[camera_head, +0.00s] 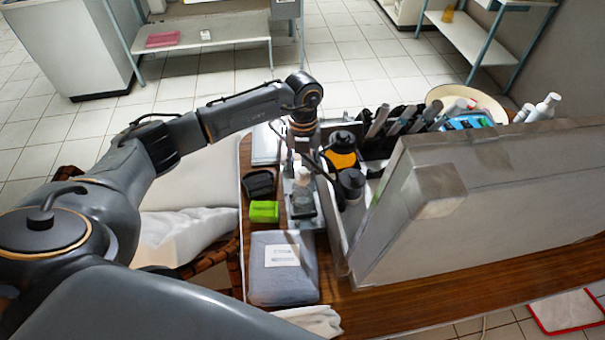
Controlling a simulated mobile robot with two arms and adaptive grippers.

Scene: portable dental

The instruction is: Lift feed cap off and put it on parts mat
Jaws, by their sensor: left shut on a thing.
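My left arm reaches in from the left, and its left gripper (310,157) points down over the narrow tray beside the open case. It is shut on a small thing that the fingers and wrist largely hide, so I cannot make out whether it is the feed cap. A clear bottle (303,201) with a pale top stands just below the gripper. A bottle with a black cap and an orange band (342,156) and a dark-capped bottle (352,184) stand to its right. I cannot pick out the parts mat for certain. My right gripper is not in view.
The open case's large grey lid (470,200) blocks the right side. Several dark handpieces stand behind.

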